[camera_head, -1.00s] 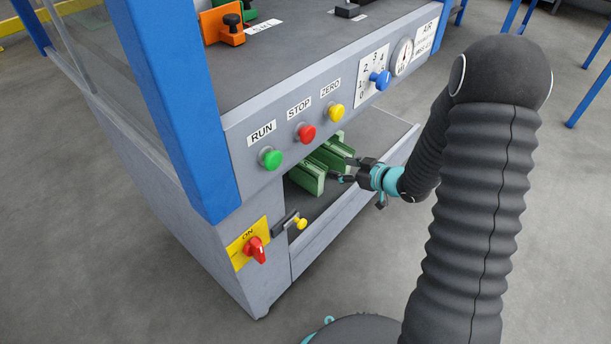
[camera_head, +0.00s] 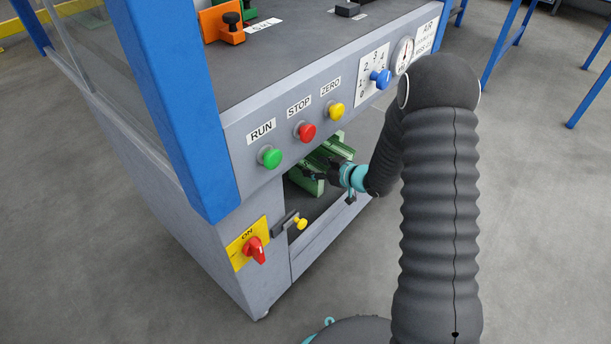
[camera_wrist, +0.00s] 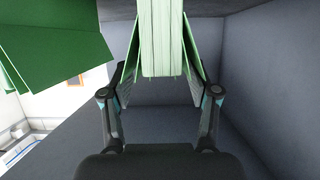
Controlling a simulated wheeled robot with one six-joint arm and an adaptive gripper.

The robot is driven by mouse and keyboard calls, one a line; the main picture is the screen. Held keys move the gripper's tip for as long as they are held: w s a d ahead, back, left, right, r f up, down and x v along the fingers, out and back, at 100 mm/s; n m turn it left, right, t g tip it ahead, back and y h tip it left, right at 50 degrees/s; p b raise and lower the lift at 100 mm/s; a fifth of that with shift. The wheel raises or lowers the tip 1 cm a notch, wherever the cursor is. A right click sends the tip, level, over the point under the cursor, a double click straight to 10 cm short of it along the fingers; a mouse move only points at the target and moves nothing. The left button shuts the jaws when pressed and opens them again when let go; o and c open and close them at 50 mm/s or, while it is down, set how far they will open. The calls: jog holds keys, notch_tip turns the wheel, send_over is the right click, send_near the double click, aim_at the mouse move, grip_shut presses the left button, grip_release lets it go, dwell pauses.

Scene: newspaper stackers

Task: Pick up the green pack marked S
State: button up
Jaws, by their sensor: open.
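Green packs show in the open bay under the machine's front panel. In the head view, one green pack (camera_head: 303,181) stands near the left of the bay, and another green pack (camera_head: 335,147) is behind my gripper. My gripper (camera_head: 320,168) is inside the bay, open, partly covering the packs. In the wrist view, a green pack (camera_wrist: 162,40) with a pale edge lies between the open fingers of my gripper (camera_wrist: 161,82). A second green pack (camera_wrist: 52,42) is at the upper left, outside the fingers. I see no S mark on any pack.
The front panel (camera_head: 238,142) with green, red and yellow buttons overhangs the bay. Grey bay walls (camera_wrist: 265,70) close in at the right.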

aim_at(306, 164)
jog(key=x, duration=0.4)
jog(key=shift+a, duration=0.25)
grip_shut()
jog(key=shift+r, duration=0.1)
